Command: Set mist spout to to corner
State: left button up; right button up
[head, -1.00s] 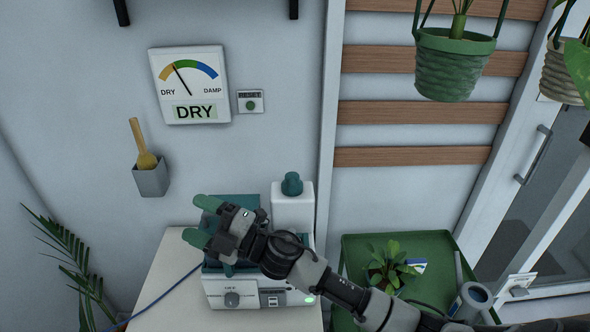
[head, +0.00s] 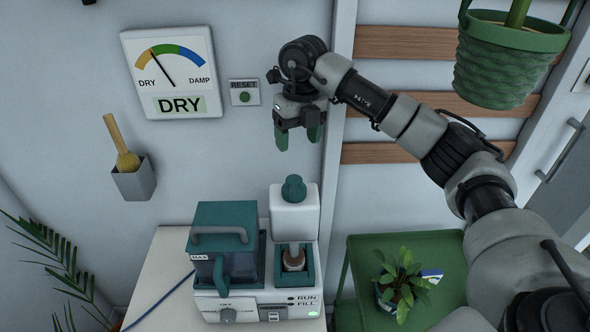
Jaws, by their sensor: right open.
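The white misting machine (head: 207,306) stands on a pale table, with a dial and RUN and FILL labels on its front. A teal tank (head: 225,219) with a grey handle and a MAX label sits on its left side. A curved teal spout (head: 222,270) is at the tank's front. A short brownish nozzle (head: 294,259) stands in a square teal recess on the right; I cannot tell which of these is the mist spout. My right gripper (head: 298,138) is open and empty, pointing down, above the machine and apart from it. My left gripper is out of view.
A white bottle (head: 294,222) with a teal cap stands behind the nozzle. A green cart (head: 352,275) with a potted plant (head: 402,285) stands at right.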

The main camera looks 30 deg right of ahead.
aim_at(294, 178)
jog(key=f+p, duration=0.1)
jog(key=f, duration=0.2)
jog(key=f+p, duration=0.1)
jog(key=f, duration=0.2)
jog(key=a+f, duration=0.1)
jog(key=f, duration=0.2)
jog(key=shift+s+p, duration=0.15)
jog(key=shift+p, duration=0.25)
jog(key=shift+f, duration=0.7)
jog(key=c, duration=0.9)
